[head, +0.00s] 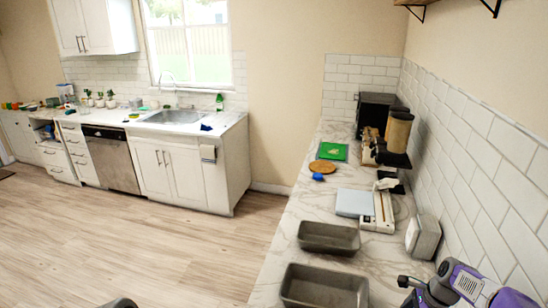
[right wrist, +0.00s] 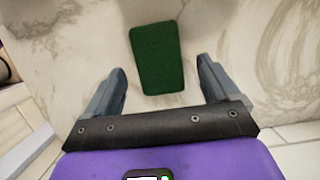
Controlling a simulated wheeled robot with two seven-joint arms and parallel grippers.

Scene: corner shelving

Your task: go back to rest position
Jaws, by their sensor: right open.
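My right gripper (right wrist: 161,78) is open in the right wrist view, with its two grey fingers spread wide. A dark green flat-looking block (right wrist: 158,58) shows between and beyond the fingertips, over the marble surface. It touches neither finger in the picture. In the head view my right arm (head: 462,284) comes in at the bottom right corner, over the right end of the counter by the tiled wall. A small dark rounded piece at the bottom edge, left of centre, may be part of my left arm. My left gripper itself is not visible.
The marble counter (head: 290,236) carries two grey metal pans (head: 329,238), (head: 323,287), a scale-like device (head: 354,203), a grey-white box (head: 423,237), a green board (head: 333,151) and a round wooden board (head: 322,167). The wooden floor (head: 150,240) at left is clear.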

